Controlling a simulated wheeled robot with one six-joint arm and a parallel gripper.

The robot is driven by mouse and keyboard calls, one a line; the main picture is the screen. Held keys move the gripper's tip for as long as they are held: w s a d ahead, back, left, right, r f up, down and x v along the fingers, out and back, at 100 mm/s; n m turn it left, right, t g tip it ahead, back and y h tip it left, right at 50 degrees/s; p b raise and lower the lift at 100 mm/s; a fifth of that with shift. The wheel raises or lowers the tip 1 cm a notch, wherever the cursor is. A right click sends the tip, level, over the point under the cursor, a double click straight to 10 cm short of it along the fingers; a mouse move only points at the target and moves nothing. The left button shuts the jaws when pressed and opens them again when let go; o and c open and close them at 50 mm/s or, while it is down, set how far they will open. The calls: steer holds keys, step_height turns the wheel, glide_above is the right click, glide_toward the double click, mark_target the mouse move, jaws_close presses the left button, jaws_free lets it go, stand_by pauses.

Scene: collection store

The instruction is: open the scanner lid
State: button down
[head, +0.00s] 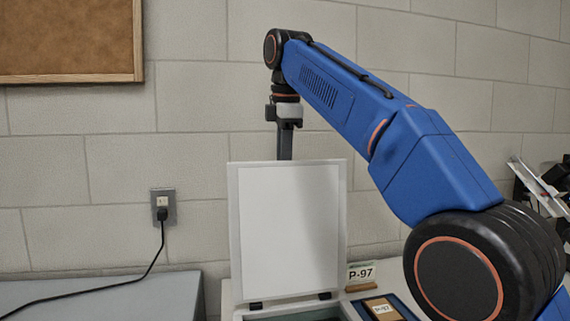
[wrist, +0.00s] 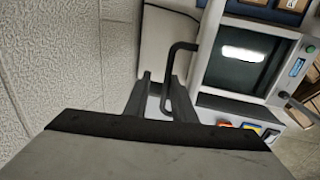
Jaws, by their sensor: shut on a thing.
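The scanner lid (head: 290,225) stands nearly upright, its pale inner face toward me in the head view. Its hinges show at the bottom, at the scanner body (head: 300,311). My gripper (head: 285,143) is behind the lid's top edge, pointing down, its fingertips hidden by the lid. In the wrist view my gripper (wrist: 160,95) is shut on the dark bar handle (wrist: 184,46), which rises from between its fingers. The scanner's dark glass (wrist: 238,60) lies uncovered beside it, with a bright reflection.
A block wall rises close behind the lid. A socket (head: 163,206) with a black cable is at left, above a grey surface (head: 110,298). A P-97 sign (head: 361,272) and a tray with a labelled item (head: 381,308) are right of the scanner. Coloured buttons (wrist: 248,129) show in the wrist view.

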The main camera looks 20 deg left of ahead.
steer(key=shift+w+a+f, duration=0.25)
steer(key=shift+w, duration=0.15)
steer(key=c, duration=1.9)
jaws_free()
steer(key=shift+w, duration=0.1)
